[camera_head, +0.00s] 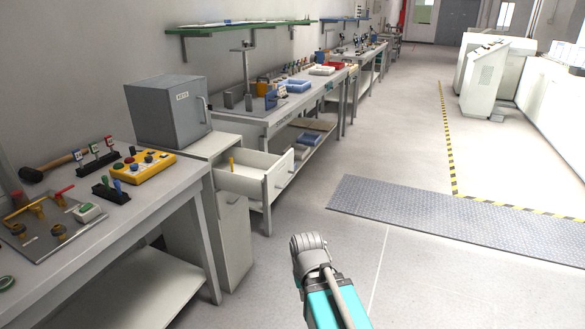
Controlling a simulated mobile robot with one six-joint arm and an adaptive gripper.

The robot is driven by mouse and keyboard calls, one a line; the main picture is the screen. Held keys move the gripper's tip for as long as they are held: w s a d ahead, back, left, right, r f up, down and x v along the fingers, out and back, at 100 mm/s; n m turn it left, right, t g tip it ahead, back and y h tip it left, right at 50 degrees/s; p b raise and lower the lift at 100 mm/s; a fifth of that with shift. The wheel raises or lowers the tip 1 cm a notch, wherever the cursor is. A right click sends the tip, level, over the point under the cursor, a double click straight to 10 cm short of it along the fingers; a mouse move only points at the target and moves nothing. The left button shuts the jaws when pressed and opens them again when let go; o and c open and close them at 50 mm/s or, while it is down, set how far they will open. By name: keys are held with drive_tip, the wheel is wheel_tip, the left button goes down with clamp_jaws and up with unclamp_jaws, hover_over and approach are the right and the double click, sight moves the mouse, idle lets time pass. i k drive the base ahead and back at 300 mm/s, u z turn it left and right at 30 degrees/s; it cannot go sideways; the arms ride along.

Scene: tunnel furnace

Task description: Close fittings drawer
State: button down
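The fittings drawer (278,180) is pulled open from the narrow white cabinet (233,232) between the two benches. Its front panel faces right and carries a handle. A small yellow item (232,164) stands in the open drawer near the cabinet side. My arm enters from the bottom, with a teal section and a grey end. My gripper (308,243) appears to be this grey end, below and right of the drawer and apart from it in the picture. Its fingers cannot be made out, so its opening is unclear.
A grey box (168,110) with a label stands on the cabinet. The near bench (150,200) holds a yellow control box (143,166) and valves. A farther bench (262,122) stands behind the drawer. A grey floor mat (450,215) lies right; the floor before the drawer is clear.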

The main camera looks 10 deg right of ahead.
sight(256, 174)
drive_tip(key=z, duration=0.1)
drive_tip(key=i, duration=1)
drive_tip(key=u, duration=0.05)
